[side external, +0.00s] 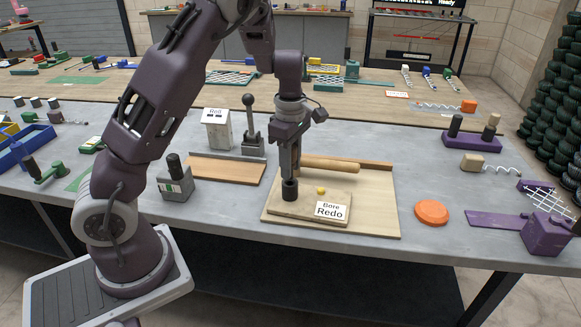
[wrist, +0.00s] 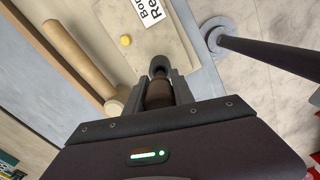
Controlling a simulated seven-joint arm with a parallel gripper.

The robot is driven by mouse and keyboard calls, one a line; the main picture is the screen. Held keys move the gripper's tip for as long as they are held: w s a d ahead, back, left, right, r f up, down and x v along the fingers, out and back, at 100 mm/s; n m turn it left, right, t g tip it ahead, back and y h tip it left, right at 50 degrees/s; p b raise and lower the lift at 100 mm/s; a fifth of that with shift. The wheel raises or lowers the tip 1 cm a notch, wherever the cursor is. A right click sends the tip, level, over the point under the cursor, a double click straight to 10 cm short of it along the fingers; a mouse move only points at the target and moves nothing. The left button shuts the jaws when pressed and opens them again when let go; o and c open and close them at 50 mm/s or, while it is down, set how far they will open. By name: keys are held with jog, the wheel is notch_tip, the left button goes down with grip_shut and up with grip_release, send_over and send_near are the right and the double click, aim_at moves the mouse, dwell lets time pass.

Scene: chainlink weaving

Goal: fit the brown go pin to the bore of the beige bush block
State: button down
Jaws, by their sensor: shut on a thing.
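My gripper (side external: 289,172) points down over the left part of a flat beige block (side external: 333,200) and is shut on the go pin. In the wrist view the pin's brown body (wrist: 158,93) is between the fingers, with a dark grey rounded part (wrist: 160,66) beyond it. In the side view a black cylinder (side external: 290,190) shows directly below the fingers, its lower end at or just above the block. The block carries a yellow dot (side external: 320,190) and a card (side external: 331,211) reading "Bore Redo". The bore is not visible. I cannot tell whether the pin is in it.
A tan wooden rod (side external: 330,165) lies behind the block on a wooden board (side external: 385,210). An orange disc (side external: 432,212) is to the right. A grey block with a black knob (side external: 175,180) and a grey lever tool (side external: 252,135) stand left. The table's front edge is close.

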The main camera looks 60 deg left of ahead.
jog(key=shift+f, duration=0.1)
dwell(0.3)
jog(key=shift+f, duration=1.3)
jog(key=c, duration=1)
grip_release()
notch_tip(320, 180, up, 6)
jog(key=shift+r, duration=0.55)
